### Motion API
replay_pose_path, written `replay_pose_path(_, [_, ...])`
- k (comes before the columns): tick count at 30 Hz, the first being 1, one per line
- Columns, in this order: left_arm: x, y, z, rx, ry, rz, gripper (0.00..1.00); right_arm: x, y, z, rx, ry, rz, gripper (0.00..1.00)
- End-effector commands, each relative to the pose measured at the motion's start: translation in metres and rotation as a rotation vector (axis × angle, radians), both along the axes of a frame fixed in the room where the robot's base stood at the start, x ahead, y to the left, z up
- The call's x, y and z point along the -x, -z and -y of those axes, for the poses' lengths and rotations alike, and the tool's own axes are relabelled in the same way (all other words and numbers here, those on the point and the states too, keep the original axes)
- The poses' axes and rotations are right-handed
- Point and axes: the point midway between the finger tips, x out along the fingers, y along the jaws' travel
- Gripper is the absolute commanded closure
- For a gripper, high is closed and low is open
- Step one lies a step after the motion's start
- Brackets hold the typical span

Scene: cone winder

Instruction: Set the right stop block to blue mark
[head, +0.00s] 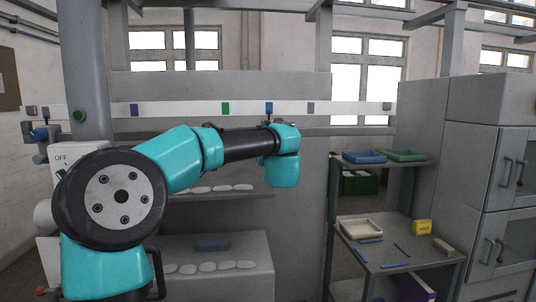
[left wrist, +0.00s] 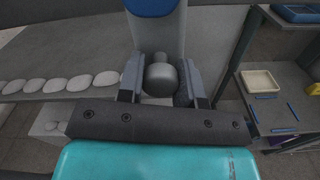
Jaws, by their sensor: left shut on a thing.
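A pale rail (head: 180,109) runs across the back and carries a purple mark (head: 134,110), a green mark (head: 225,108), a blue mark (head: 269,107) and a grey mark (head: 311,107). My left gripper (head: 268,124) is at the rail, just below the blue mark. In the left wrist view, its fingers (left wrist: 162,85) are shut on a rounded grey knob (left wrist: 161,77), which seems to belong to the right stop block. A blue patch (left wrist: 152,6) shows straight beyond the knob. The block's body is mostly hidden, so its exact alignment is unclear. My right gripper is out of view.
A dark side table (head: 385,262) on the right holds a cream tray (head: 361,229), a yellow block (head: 421,227) and blue sticks. A shelf above holds a blue tray (head: 364,157) and a green tray (head: 404,155). White rounded pieces lie below my left arm.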

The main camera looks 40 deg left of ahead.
Motion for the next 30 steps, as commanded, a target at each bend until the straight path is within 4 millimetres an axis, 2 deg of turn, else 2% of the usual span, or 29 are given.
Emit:
replay_pose_path(2, [0.000, -0.001, 0.000, -0.001, 0.000, 0.001, 1.00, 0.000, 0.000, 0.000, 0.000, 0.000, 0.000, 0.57])
replay_pose_path(3, [0.000, -0.001, 0.000, -0.001, 0.001, 0.001, 0.65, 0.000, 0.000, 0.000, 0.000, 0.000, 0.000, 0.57])
replay_pose_path(10, [0.000, 0.000, 0.000, -0.001, 0.000, 0.001, 0.43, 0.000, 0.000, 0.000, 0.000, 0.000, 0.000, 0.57])
replay_pose_path(22, [0.004, -0.001, 0.005, -0.001, 0.001, 0.000, 0.42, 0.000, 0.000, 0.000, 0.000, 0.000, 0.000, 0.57])
replay_pose_path(30, [0.027, -0.001, 0.033, -0.001, 0.004, 0.001, 0.42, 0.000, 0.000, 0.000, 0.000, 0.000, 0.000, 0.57])
